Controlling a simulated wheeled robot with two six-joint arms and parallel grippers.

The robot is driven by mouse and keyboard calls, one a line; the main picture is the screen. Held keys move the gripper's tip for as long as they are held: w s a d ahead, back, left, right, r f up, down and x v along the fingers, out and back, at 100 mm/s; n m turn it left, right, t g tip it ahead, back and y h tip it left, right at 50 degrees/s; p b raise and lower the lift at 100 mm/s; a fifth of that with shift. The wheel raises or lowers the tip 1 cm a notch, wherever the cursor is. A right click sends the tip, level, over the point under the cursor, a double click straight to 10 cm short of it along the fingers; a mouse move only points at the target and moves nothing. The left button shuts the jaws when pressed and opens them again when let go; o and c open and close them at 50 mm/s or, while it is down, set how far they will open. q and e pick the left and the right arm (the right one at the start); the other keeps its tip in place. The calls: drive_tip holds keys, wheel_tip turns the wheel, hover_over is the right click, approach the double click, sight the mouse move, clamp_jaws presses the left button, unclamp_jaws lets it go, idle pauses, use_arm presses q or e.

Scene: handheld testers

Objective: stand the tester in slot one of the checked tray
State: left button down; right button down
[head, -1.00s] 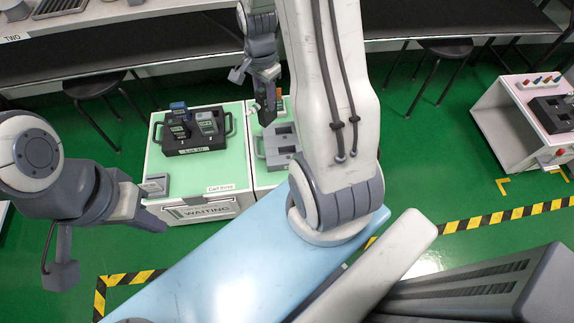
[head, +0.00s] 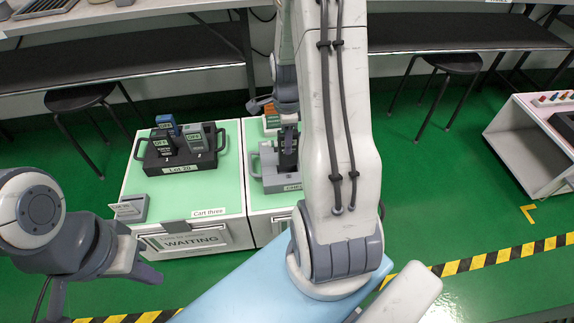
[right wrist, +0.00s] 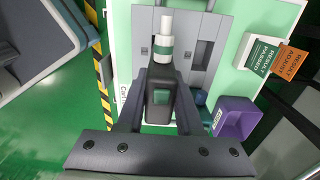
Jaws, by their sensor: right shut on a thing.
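The tester (head: 288,150) is dark and upright in my right gripper (head: 288,135), over the grey checked tray (head: 270,178). In the right wrist view the tester (right wrist: 160,97) shows a green patch and a pale round tip, between the two fingers of my right gripper (right wrist: 160,85). The checked tray (right wrist: 202,50) lies below it. The tester's lower end is hidden, so I cannot tell whether it is inside a slot. My arm covers the tray's right part. My left gripper (head: 150,273) is low at the left, away from the trays; its jaws are unclear.
A black tray (head: 180,170) marked Lot 20 holds several testers left of the checked tray, on a green-topped cart (head: 230,180). A small grey holder (head: 130,208) sits at its front left. A purple bin (right wrist: 237,117) and result signs (right wrist: 257,55) are beside the checked tray.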

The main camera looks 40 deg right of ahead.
sight(287, 157)
wheel_tip(287, 157, down, 6)
drive_tip(key=b, duration=0.3)
drive_tip(key=shift+f, duration=0.15)
drive_tip(key=shift+f, duration=0.1)
drive_tip(key=shift+f, duration=0.15)
drive_tip(key=c, duration=0.6)
unclamp_jaws()
drive_tip(key=shift+o, duration=0.2)
